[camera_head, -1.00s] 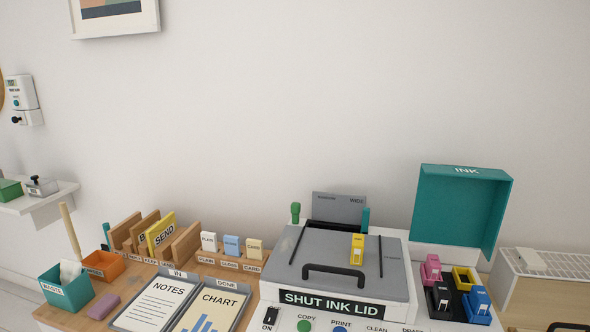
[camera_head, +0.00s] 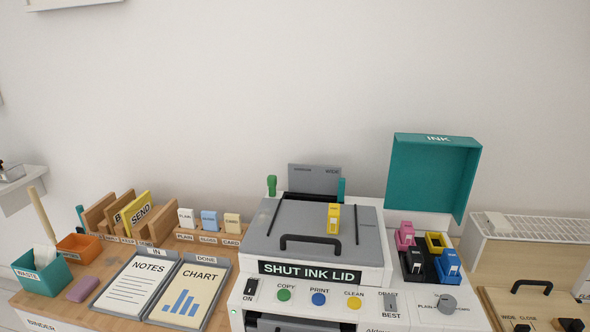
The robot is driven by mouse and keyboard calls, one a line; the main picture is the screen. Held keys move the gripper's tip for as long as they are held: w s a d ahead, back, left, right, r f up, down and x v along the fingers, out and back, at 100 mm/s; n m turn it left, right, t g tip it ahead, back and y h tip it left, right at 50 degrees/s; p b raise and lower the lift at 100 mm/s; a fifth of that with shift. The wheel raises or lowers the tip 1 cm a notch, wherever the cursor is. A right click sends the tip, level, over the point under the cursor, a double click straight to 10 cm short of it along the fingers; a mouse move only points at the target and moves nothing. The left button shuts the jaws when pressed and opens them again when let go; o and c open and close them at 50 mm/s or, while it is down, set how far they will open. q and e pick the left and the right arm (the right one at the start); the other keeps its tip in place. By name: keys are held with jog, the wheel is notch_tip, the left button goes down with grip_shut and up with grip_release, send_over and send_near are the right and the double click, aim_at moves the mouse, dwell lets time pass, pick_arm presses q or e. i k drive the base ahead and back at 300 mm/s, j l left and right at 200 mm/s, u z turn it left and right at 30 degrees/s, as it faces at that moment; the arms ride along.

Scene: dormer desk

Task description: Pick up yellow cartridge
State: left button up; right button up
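The teal ink lid (camera_head: 433,175) stands open at the right. Below it is the ink bay with a pink cartridge (camera_head: 405,236), a black cartridge (camera_head: 414,262) and a blue cartridge (camera_head: 448,266). A yellow-rimmed slot (camera_head: 438,242) at the bay's back right looks empty. Neither of my grippers shows in the head view.
A sign on the printer front (camera_head: 310,272) reads "SHUT INK LID", above several buttons. Left of the printer are a NOTES tray (camera_head: 135,282), a CHART tray (camera_head: 190,295), card holders and a teal waste bin (camera_head: 41,272). A wooden unit (camera_head: 525,262) stands at the right.

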aim_at(334, 208)
jog(key=l+u, duration=0.4)
jog(key=k+l+u, duration=0.1)
jog(key=l+u, duration=0.15)
jog(key=u, duration=0.15)
jog(key=k+l+u, duration=0.15)
jog(key=l+u, duration=0.25)
jog(key=j, duration=0.1)
